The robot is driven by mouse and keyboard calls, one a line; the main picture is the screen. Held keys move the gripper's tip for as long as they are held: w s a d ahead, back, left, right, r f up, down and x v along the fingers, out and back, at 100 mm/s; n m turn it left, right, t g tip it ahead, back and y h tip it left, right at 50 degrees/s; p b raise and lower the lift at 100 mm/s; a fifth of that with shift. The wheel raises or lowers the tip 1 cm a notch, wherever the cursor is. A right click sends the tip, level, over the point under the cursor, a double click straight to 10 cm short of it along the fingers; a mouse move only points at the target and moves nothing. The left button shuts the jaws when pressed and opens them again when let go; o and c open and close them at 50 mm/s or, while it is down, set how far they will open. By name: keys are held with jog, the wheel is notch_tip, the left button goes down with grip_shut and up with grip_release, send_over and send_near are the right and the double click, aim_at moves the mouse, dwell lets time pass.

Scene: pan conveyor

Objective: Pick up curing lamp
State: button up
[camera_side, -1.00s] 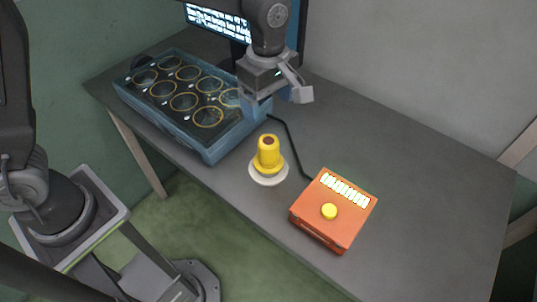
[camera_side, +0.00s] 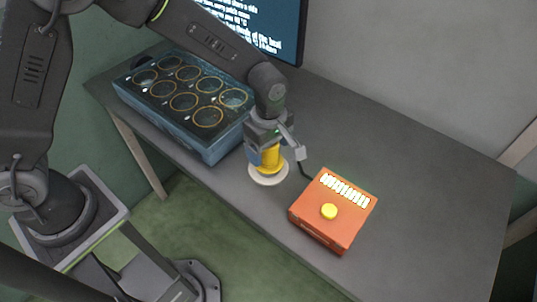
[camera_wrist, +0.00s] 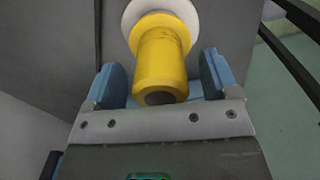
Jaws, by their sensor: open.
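The curing lamp is a yellow upright cylinder (camera_side: 268,163) standing on a round white base (camera_side: 268,178) on the grey table. In the wrist view the yellow lamp (camera_wrist: 161,62) shows from above, its dark end toward the camera. My gripper (camera_side: 275,157) is lowered over the lamp's upper part. In the wrist view my gripper (camera_wrist: 162,78) is open, with one blue-padded finger on each side of the lamp. A gap shows on both sides. The lamp's top is hidden by my gripper in the side view.
A blue tray (camera_side: 218,150) with several ringed round wells stands left of the lamp. An orange box (camera_side: 318,228) with a yellow button and a lit panel stands to the right. A screen (camera_side: 262,28) stands behind. The table's right side is clear.

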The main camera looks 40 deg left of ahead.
jog(key=shift+f, duration=0.45)
jog(key=c, duration=1.1)
jog(key=shift+r, duration=0.15)
